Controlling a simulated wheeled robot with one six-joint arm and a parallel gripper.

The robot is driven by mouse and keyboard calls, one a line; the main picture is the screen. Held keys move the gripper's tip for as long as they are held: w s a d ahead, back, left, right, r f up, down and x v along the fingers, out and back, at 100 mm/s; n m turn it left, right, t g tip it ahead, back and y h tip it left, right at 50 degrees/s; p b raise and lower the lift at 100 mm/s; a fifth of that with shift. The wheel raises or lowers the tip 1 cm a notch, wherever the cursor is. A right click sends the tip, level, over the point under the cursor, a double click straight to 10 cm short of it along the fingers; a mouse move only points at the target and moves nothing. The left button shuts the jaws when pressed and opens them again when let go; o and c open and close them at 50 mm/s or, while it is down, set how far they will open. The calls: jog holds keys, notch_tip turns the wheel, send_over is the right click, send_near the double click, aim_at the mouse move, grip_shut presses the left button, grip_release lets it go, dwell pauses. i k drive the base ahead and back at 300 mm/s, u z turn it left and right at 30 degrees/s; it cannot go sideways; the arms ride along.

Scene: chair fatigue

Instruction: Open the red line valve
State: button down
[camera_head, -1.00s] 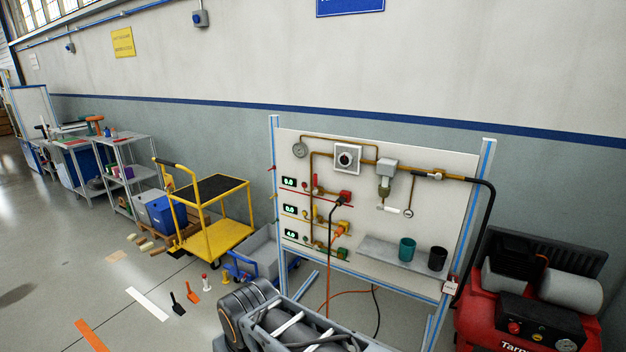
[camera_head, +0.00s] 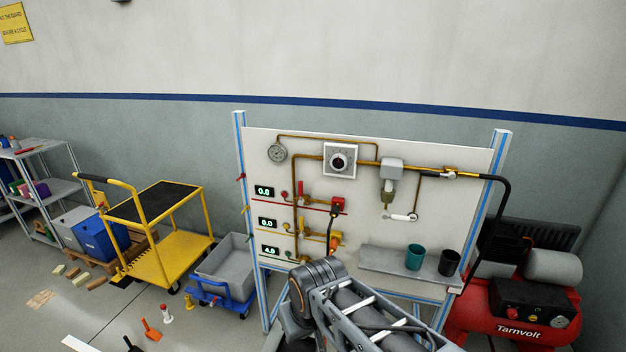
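The white panel board (camera_head: 450,215) stands between two blue-edged posts and carries brass pipes. On its upper line, marked by a red stripe, a small red valve handle (camera_head: 300,189) stands roughly upright at the left. A red block (camera_head: 338,200) sits to its right, with a black hose at it. The display beside this line (camera_head: 264,191) reads 0.0. A yellow valve (camera_head: 306,233) is on the line below, whose display reads 0.0. The lowest display reads 4.0. My arm rises in front of the board's lower edge and hides part of the lowest line. My gripper is not visible.
A shelf with a teal cup (camera_head: 414,257) and a black cup (camera_head: 448,262) is at the board's lower right. A red compressor (camera_head: 515,308) stands right. A blue dolly with a grey crate (camera_head: 228,260) and a yellow cart (camera_head: 170,257) stand left. Small items lie on the floor.

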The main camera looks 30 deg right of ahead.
aim_at(300, 193)
jog(key=u, duration=0.2)
jog(key=i, duration=1.15)
jog(key=u, duration=0.75)
